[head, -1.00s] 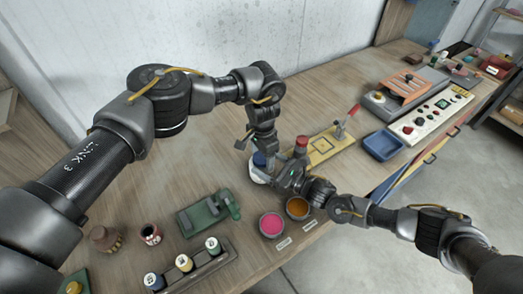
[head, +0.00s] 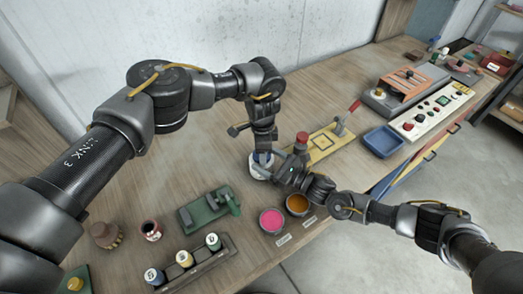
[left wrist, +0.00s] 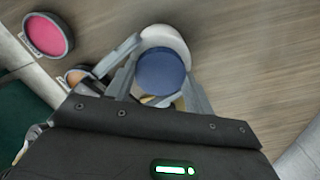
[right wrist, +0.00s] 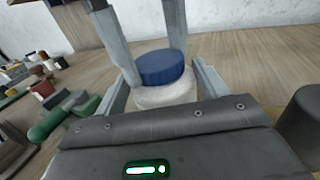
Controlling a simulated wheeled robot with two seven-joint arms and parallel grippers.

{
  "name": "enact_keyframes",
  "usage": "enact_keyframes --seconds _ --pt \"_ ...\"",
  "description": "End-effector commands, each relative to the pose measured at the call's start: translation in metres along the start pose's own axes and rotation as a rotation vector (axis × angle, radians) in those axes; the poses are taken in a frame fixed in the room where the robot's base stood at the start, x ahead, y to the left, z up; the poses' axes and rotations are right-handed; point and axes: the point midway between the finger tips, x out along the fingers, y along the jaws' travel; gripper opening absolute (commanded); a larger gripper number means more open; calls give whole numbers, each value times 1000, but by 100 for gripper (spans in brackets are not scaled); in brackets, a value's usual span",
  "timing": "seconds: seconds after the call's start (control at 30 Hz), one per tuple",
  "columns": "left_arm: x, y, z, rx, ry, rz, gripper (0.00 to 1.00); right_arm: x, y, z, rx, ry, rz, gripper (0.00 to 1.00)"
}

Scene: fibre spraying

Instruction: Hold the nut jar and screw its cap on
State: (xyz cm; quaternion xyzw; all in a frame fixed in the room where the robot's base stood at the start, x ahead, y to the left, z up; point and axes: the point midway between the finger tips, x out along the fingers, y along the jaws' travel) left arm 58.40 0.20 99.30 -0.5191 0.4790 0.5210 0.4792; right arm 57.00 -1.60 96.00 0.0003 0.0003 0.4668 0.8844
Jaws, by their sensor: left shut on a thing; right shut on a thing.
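The white nut jar (head: 258,174) stands upright on the wooden bench, partly hidden by my grippers. It shows below the cap in the right wrist view (right wrist: 165,97). Its blue cap (right wrist: 160,67) sits level on top of the jar and also shows in the left wrist view (left wrist: 161,72). My left gripper (head: 263,152) points down from above, shut on the cap, with a finger on each side of it. My right gripper (head: 281,172) comes in low from the right and is shut on the jar body. The thread between cap and jar is hidden.
A pink pot (head: 272,221) and an orange pot (head: 297,204) stand near the front edge. A green clamp-like fixture (head: 208,209) and a rack of spools (head: 186,262) are at front left. A yellow plate (head: 325,146) with a red-topped post is close behind. Bare bench lies behind.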

Motion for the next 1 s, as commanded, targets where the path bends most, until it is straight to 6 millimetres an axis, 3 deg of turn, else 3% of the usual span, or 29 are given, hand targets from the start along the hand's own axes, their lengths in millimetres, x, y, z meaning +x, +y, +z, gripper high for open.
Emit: enact_keyframes --seconds 0.33,0.37,0.5,0.8,1.0 --pt "0 1 -1 56 1 2 25 0 -1 1 -1 -2 -2 8" --pt "0 1 -1 56 1 2 55 0 -1 1 -1 -2 -2 8" --pt "0 1 -1 55 0 3 74 0 -1 1 -1 -2 -2 8" --pt "-2 2 0 55 -1 6 74 0 -4 2 -3 -2 -7 8" --pt "-21 1 0 55 0 4 74 0 -4 1 -4 0 -8 8"
